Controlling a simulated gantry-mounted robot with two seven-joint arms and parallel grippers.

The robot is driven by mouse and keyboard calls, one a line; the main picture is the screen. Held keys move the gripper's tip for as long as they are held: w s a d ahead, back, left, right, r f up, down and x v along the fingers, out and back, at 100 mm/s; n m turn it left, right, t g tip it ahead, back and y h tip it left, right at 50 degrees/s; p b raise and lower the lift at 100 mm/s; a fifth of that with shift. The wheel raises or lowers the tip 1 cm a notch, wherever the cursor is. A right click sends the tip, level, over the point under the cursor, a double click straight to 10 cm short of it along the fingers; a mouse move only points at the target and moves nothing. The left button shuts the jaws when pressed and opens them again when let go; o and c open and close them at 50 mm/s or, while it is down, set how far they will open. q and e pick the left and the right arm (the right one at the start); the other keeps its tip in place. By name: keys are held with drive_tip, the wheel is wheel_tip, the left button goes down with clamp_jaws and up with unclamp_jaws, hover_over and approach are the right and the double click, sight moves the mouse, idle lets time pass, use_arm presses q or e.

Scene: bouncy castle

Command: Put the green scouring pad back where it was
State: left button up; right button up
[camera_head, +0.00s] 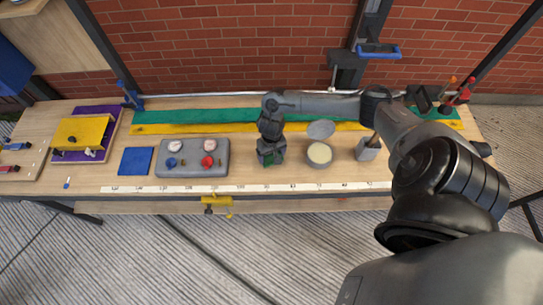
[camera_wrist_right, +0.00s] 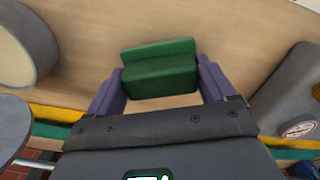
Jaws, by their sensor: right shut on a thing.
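The green scouring pad (camera_wrist_right: 158,72) is between the two purple-grey fingers of my right gripper (camera_wrist_right: 159,84) in the right wrist view. It looks like a small green block with a step along its far side. In the head view my right gripper (camera_head: 270,162) points down over the middle of the bench, and only a small green patch of the pad (camera_head: 268,160) shows between its fingers. The gripper is shut on the pad. I cannot tell whether the pad touches the bench top. My left gripper is not in view.
A grey panel with knobs (camera_head: 192,170) lies left of the gripper, and an open round tin (camera_head: 319,154) right of it. A blue square (camera_head: 136,161) lies farther left. A ruler strip (camera_head: 240,187) runs along the front edge; green and yellow strips (camera_head: 190,115) lie behind.

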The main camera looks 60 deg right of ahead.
drive_tip(key=shift+f, duration=0.75)
drive_tip(key=shift+f, duration=0.1)
drive_tip(key=o, duration=0.8)
drive_tip(key=shift+o, duration=0.2)
